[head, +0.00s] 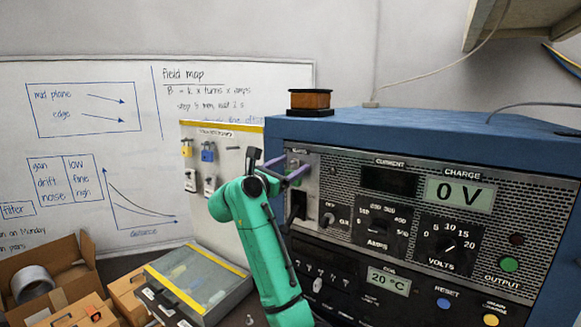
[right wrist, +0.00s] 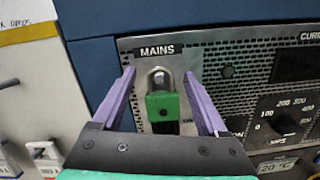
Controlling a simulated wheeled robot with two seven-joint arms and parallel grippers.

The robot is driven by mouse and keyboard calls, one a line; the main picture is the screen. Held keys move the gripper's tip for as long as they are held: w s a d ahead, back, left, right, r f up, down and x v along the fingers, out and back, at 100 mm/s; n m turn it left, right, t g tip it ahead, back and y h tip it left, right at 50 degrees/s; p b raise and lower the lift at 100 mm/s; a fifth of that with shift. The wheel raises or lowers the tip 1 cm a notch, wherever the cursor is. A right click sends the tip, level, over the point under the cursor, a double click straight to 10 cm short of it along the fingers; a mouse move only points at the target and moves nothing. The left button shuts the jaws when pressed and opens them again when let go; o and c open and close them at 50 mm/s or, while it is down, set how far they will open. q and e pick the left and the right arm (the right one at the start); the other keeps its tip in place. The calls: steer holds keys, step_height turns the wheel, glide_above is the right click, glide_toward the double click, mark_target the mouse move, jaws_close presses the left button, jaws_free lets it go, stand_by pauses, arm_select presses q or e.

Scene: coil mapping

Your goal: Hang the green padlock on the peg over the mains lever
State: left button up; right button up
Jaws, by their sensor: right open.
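The green padlock (right wrist: 162,106) is upright under the MAINS label (right wrist: 161,51), against the front panel of the blue cabinet, its grey shackle upward. Whether the shackle is around a peg cannot be told; the peg itself is not distinguishable. My right gripper (head: 296,162) is open in front of the panel. In the right wrist view its purple fingers stand on either side of the padlock, with visible gaps. In the head view the fingers partly cover the padlock. The dark mains lever (head: 297,205) is below them. My left gripper is not in view.
A white board (head: 225,151) left of the cabinet (head: 420,128) holds blue and yellow padlocks and tags. A clear-lidded case (head: 200,283) and cardboard boxes (head: 55,280) stand lower left. A copper coil (head: 310,99) sits on the cabinet. Knobs and displays fill the panel's right side.

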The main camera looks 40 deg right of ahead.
steer(key=b+v, duration=0.6)
steer(key=v, duration=0.8)
steer(key=shift+s+a, duration=0.15)
steer(key=shift+a, duration=0.05)
